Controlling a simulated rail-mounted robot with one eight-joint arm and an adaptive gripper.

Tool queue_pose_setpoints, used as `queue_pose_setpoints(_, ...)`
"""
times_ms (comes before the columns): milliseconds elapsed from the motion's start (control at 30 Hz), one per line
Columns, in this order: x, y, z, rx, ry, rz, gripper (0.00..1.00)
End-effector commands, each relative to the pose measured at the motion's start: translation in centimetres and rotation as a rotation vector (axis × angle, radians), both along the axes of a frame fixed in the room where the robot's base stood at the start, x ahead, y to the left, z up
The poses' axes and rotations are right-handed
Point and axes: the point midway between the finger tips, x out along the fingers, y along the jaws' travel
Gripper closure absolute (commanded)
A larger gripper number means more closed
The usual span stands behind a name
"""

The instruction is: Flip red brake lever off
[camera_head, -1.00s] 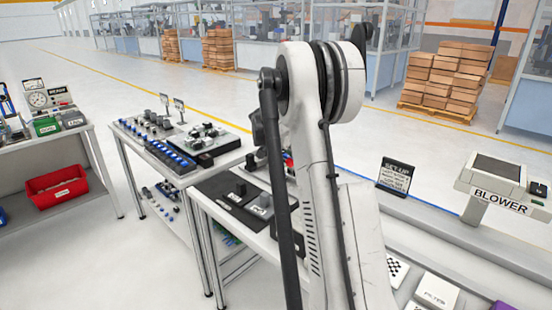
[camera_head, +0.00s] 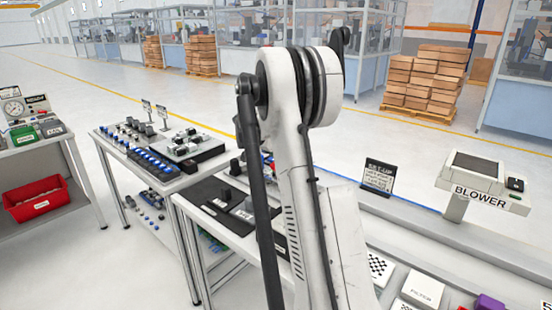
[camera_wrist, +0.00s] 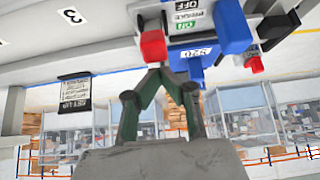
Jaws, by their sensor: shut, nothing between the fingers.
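In the wrist view, which is upside down, a red lever block (camera_wrist: 153,47) sticks out at the side of a blue unit (camera_wrist: 234,28). A label (camera_wrist: 189,15) beside it reads OFF, BRAKE and ON. My gripper (camera_wrist: 163,72) is shut and empty, with its dark green fingers meeting just below the red block in the picture. The fingertips are very close to it; I cannot tell whether they touch. In the head view my own arm hides the gripper and most of the blue unit.
A second red part (camera_wrist: 256,64) sits to the right on the unit. In the head view, a black SET-UP sign (camera_head: 379,176) and a BLOWER unit (camera_head: 484,180) stand at right. A bench with a black mat (camera_head: 216,203) lies left of my arm. The aisle floor beyond is clear.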

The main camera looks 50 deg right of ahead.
Motion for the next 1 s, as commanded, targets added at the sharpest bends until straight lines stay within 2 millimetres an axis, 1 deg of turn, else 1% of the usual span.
queue_pose_setpoints(167, 0.3, -2.5, 1.3, -0.002, 0.000, 0.001, 1.00)
queue_pose_setpoints(200, 0.4, -2.4, 1.8, -0.002, 0.000, 0.005, 1.00)
queue_pose_setpoints(300, 0.3, -0.7, 3.1, -0.002, 0.001, 0.007, 1.00)
queue_pose_setpoints(600, 0.1, 2.9, 6.9, -0.003, 0.001, 0.006, 1.00)
queue_pose_setpoints(800, 0.0, 4.2, 8.3, -0.002, 0.001, 0.004, 1.00)
queue_pose_setpoints(1000, 0.0, 4.4, 8.5, -0.002, 0.001, 0.004, 1.00)
